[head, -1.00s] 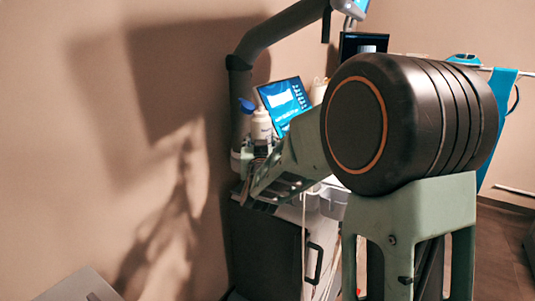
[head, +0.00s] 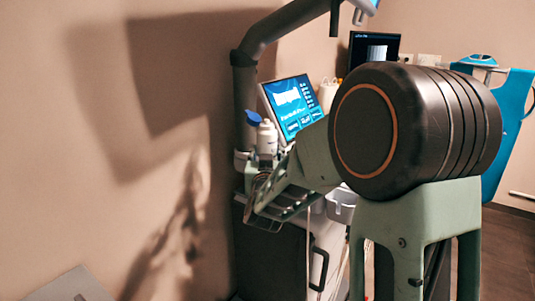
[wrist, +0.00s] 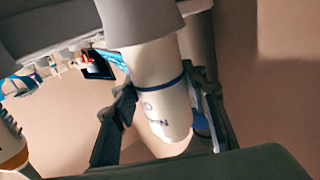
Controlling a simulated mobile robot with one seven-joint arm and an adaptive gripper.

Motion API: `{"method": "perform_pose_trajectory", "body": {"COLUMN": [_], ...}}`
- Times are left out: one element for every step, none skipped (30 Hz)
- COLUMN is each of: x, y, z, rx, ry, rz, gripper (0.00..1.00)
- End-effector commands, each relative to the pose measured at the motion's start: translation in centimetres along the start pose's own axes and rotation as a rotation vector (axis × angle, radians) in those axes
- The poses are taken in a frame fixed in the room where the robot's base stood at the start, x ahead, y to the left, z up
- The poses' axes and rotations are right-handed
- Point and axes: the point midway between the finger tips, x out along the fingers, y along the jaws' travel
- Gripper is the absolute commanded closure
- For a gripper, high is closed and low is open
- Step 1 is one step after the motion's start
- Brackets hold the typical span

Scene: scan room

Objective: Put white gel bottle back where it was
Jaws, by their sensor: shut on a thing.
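The white gel bottle (wrist: 160,95) has a blue band and dark lettering. My gripper (wrist: 166,98) is shut on it, with one dark finger on each side. The wrist view looks tilted, and a grey cylindrical holder (wrist: 140,22) covers the bottle's far end. I cannot tell whether the bottle is inside this holder or behind it. In the head view a white bottle (head: 267,139) stands upright left of the blue-lit screen, with a blue piece (head: 253,117) beside its top.
The lit touch screen (head: 290,105) is close to the bottle's right. A dark curved pole (head: 245,90) rises just left of it, near the wall. A grey cup (head: 341,203) hangs on the cart's near side. A dark monitor (head: 374,48) stands behind.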

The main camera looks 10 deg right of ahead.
Motion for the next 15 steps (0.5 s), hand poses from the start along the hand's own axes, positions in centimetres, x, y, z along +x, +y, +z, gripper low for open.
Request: {"method": "perform_pose_trajectory", "body": {"x": [0.01,0.01,0.01,0.01,0.01,0.01,0.02,0.02,0.02,0.02,0.02,0.02,0.02,0.03,0.03], "y": [-0.02,-0.03,-0.03,-0.04,-0.04,-0.03,-0.03,-0.03,-0.03,-0.02,-0.02,-0.01,-0.01,0.00,0.01], "z": [0.19,0.27,0.37,0.44,0.51,0.61,0.69,0.76,0.86,0.93,1.00,1.09,1.13,1.10,1.02], "rx": [0.000,0.000,0.000,0.000,0.000,0.000,0.000,0.001,0.000,0.000,0.001,0.000,0.000,0.001,0.001], "ry": [0.003,0.003,0.003,0.002,0.002,0.002,0.002,0.002,0.002,0.002,0.002,0.002,0.002,0.002,0.002], "rz": [0.000,0.000,0.000,0.000,0.000,0.000,0.000,0.000,0.000,0.000,0.000,0.000,0.000,0.000,0.000], "gripper": [0.68,0.68,0.68,0.68,0.68,0.68,0.68,0.68,0.68,0.68,0.68,0.68,0.68,0.68,0.68]}}
